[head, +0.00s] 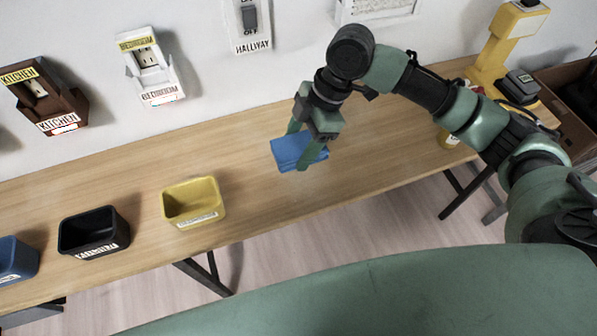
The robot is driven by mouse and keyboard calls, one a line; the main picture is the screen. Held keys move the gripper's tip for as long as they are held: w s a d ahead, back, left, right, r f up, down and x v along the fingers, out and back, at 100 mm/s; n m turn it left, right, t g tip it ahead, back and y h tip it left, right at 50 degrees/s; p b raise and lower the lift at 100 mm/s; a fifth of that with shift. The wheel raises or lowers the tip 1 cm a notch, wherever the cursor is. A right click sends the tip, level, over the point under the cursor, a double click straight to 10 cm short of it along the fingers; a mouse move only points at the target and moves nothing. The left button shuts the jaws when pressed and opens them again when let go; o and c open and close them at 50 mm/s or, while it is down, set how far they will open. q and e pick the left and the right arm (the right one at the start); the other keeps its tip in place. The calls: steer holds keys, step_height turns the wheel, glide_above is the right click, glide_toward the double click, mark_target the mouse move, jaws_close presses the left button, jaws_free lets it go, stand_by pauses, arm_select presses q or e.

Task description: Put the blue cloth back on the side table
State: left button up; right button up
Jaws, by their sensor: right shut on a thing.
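The blue cloth (289,153) is folded and sits between the fingers of my right gripper (301,150). The gripper is shut on it, pointing down over the wooden table (255,128). I cannot tell whether the cloth touches the table top or is held just above it. My right arm reaches in from the right. My left gripper is not in the view. No separate table is clearly marked as the side table; the long wooden table runs along the wall.
A yellow bin (193,203), a black bin (93,233) and a blue bin (16,261) stand on the table at left. Outlets and a switch (249,18) are on the wall. The table between yellow bin and cloth is clear.

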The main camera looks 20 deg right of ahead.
glide_above(293, 184)
steer(key=d, duration=0.1)
steer(key=f, duration=0.8)
steer(key=shift+d, duration=0.2)
step_height(293, 184, down, 3)
steer(key=shift+r+p, duration=0.1)
steer(key=shift+p, duration=0.75)
steer(key=shift+f, duration=0.55)
steer(key=o, duration=1.4)
